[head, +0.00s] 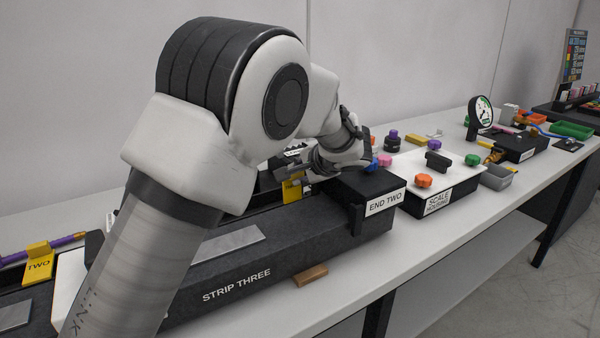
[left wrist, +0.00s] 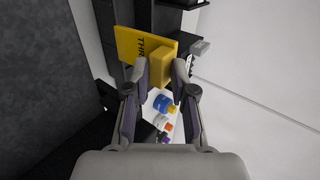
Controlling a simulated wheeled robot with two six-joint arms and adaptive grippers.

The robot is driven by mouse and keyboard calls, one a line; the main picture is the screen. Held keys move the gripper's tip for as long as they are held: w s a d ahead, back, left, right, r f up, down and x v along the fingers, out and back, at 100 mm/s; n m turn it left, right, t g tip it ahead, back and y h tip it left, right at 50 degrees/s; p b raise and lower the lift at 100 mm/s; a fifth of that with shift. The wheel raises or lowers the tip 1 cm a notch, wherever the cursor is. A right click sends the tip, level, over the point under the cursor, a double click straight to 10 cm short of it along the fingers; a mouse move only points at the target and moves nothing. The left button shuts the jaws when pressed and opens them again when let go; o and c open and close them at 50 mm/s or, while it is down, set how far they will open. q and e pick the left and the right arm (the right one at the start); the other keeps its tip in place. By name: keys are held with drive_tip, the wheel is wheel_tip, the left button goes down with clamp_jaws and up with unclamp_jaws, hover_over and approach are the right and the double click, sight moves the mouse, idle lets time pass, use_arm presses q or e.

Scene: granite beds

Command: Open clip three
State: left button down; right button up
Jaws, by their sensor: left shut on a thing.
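Clip three is yellow; in the head view its visible part (head: 292,190) stands at the far side of the block marked STRIP THREE (head: 238,284), near the END TWO block (head: 384,203). My left gripper (head: 288,172) reaches it from above, partly hidden by my own arm. In the left wrist view the clip (left wrist: 131,46) shows a flat plate lettered "THR" and a raised yellow block between the fingertips. My left gripper (left wrist: 161,76) is shut on that raised block. Whether the clip is lifted or seated cannot be told. My right gripper is not in view.
A yellow clip marked TWO (head: 38,262) stands at the left with a purple rod. A small wooden block (head: 310,275) lies before the strip. To the right are the SCALE HOUSING box (head: 438,202), colored knobs and a round dial (head: 481,113). A wall stands behind.

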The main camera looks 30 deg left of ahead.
use_arm(q)
drive_tip(key=shift+s+f, duration=0.15)
drive_tip(key=shift+f, duration=0.55)
drive_tip(key=c, duration=1.1)
unclamp_jaws()
drive_tip(key=shift+a, duration=0.25)
drive_tip(key=shift+w, duration=0.2)
drive_tip(key=shift+r, duration=0.2)
drive_tip(key=v, duration=0.7)
drive_tip(key=shift+s+d+r, duration=0.1)
drive_tip(key=shift+d+r, duration=0.05)
drive_tip(key=shift+d, duration=0.1)
drive_tip(key=shift+a, duration=0.1)
